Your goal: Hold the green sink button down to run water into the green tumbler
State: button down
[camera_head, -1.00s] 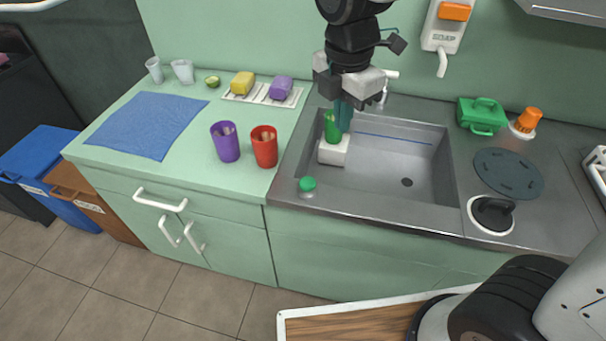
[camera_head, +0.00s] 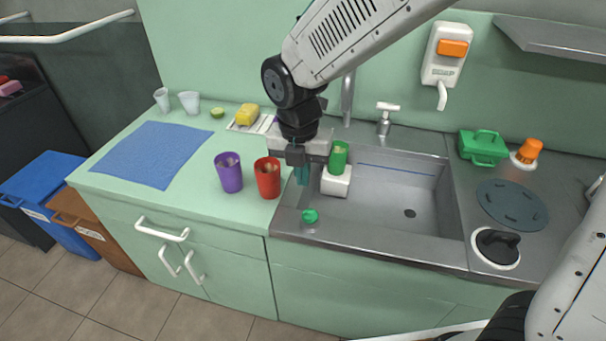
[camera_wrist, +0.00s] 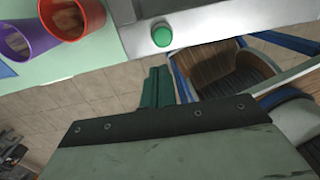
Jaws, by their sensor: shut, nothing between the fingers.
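The green sink button (camera_head: 310,216) sits on the front left rim of the steel sink (camera_head: 385,225). It also shows in the wrist view (camera_wrist: 162,35), beyond my fingertips. The green tumbler (camera_head: 338,158) stands upright on a white block (camera_head: 336,181) inside the sink at the left. My gripper (camera_head: 302,176) is shut and empty, pointing down over the sink's left rim, between the red cup and the tumbler. It is behind the button in the head view and apart from it. Its closed green fingers also show in the wrist view (camera_wrist: 157,88).
A red cup (camera_head: 267,178) and a purple cup (camera_head: 229,172) stand on the counter, close left of my gripper. The faucet (camera_head: 348,98) rises behind the sink, with a tap handle (camera_head: 384,118) beside it. The sink's right side is clear.

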aim_at(307, 218)
jog(key=f, duration=1.1)
jog(key=shift+w+d, duration=0.15)
jog(key=shift+d, duration=0.15)
jog(key=shift+r, duration=0.1)
jog(key=shift+s+d+f, duration=0.1)
jog(key=shift+f, duration=0.5)
jog(key=shift+s+d+f, duration=0.1)
jog(key=shift+f, duration=0.45)
jog(key=shift+s, duration=0.1)
dwell(1.3)
jog(key=shift+a+r, duration=0.15)
jog(key=shift+r, duration=0.3)
notch_tip(307, 218, up, 14)
jog(key=shift+a, duration=0.45)
jog(key=shift+f, duration=0.1)
dwell(0.5)
